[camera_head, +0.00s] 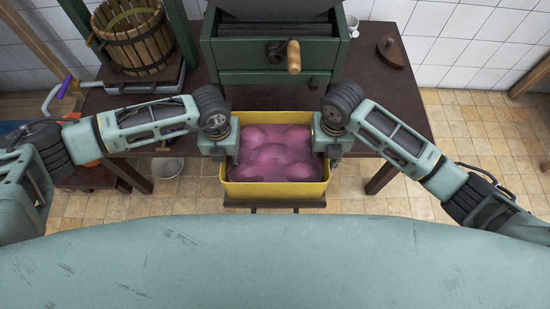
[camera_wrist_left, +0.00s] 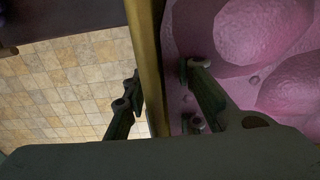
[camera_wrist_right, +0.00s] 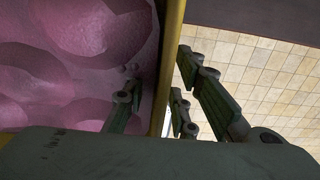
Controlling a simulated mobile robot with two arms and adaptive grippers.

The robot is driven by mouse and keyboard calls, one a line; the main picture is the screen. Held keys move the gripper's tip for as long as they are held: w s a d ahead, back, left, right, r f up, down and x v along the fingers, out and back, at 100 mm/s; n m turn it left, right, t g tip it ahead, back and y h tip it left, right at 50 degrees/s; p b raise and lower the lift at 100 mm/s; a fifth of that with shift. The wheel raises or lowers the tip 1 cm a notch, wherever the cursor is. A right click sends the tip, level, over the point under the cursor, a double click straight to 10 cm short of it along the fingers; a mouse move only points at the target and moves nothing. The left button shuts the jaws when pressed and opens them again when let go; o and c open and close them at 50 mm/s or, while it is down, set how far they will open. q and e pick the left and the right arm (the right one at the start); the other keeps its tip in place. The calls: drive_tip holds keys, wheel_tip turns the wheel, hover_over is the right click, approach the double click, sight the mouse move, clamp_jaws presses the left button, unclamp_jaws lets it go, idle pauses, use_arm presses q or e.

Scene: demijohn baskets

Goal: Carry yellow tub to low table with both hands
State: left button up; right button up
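The yellow tub (camera_head: 275,191) is in the middle of the head view, in front of the dark table. It holds a lumpy pink-purple mass (camera_head: 270,153). My left gripper (camera_head: 230,158) is at the tub's left wall. In the left wrist view its fingers (camera_wrist_left: 160,88) straddle the yellow rim, one outside and one inside, with a gap beside the rim. My right gripper (camera_head: 332,154) is at the right wall. In the right wrist view its fingers (camera_wrist_right: 160,88) also straddle the rim, with a gap inside. Both look open. The fingertips are hidden in the head view.
The dark table (camera_head: 400,110) carries a green machine with a wooden handle (camera_head: 293,57) and a slatted wooden press (camera_head: 137,45). A low reddish-brown table (camera_head: 95,179) stands at the left, partly behind my left arm. A white bucket (camera_head: 167,167) is on the floor. Tiled floor is clear at right.

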use_arm(q)
drive_tip(key=shift+c, duration=0.5)
use_arm(e)
drive_tip(key=shift+c, duration=0.4)
use_arm(q)
clamp_jaws()
use_arm(e)
clamp_jaws()
use_arm(q)
drive_tip(key=shift+w+r, duration=0.2)
drive_tip(key=shift+r, duration=0.05)
use_arm(e)
drive_tip(key=shift+w+r, duration=0.2)
drive_tip(key=shift+r, duration=0.1)
